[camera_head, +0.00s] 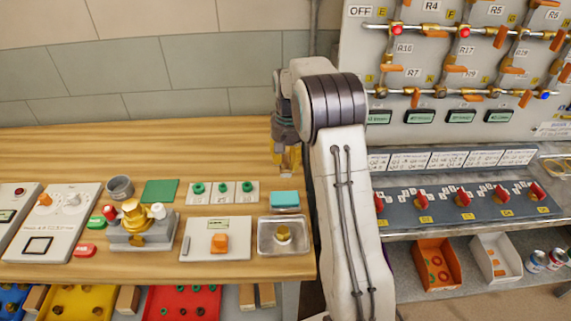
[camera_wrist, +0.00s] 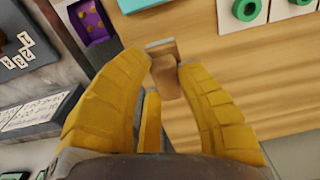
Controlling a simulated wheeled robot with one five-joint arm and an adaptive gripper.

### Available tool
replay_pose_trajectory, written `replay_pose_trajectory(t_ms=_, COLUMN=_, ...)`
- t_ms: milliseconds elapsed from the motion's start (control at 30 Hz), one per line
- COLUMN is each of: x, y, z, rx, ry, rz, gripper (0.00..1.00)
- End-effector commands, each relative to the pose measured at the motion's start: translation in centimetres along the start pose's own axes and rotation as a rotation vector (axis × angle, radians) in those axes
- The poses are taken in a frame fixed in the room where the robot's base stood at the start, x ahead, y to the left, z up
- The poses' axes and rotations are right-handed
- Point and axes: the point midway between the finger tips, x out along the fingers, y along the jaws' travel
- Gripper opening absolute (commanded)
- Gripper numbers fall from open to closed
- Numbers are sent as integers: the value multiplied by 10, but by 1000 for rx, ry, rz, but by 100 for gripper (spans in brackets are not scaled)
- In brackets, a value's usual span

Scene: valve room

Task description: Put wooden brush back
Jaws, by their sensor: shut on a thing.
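The wooden brush (camera_wrist: 167,76) is a small brown block with a pale grey edge in the wrist view. It sits between the tips of my yellow gripper fingers (camera_wrist: 165,68). My gripper is shut on it. In the head view my gripper (camera_head: 288,163) points down over the right end of the wooden bench (camera_head: 235,145), behind the turquoise sponge (camera_head: 285,199). The brush is too small to make out clearly there. I cannot tell whether it touches the bench.
A metal tray (camera_head: 266,248) with a brass part stands in front of the sponge. Cards with green rings (camera_head: 222,192) lie left of my gripper. The valve panel (camera_head: 460,70) and a lower shelf with red-handled valves (camera_head: 463,200) are to the right. The rear bench is clear.

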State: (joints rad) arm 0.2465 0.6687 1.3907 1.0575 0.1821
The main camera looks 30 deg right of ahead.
Motion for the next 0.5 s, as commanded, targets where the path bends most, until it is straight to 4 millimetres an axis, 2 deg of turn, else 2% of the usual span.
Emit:
replay_pose_trajectory(t_ms=300, x=8, y=-7, z=-3, rx=1, ry=-3, rz=0, gripper=0)
replay_pose_trajectory(t_ms=500, x=25, y=-6, z=-2, rx=0, ry=-5, rz=1, gripper=0)
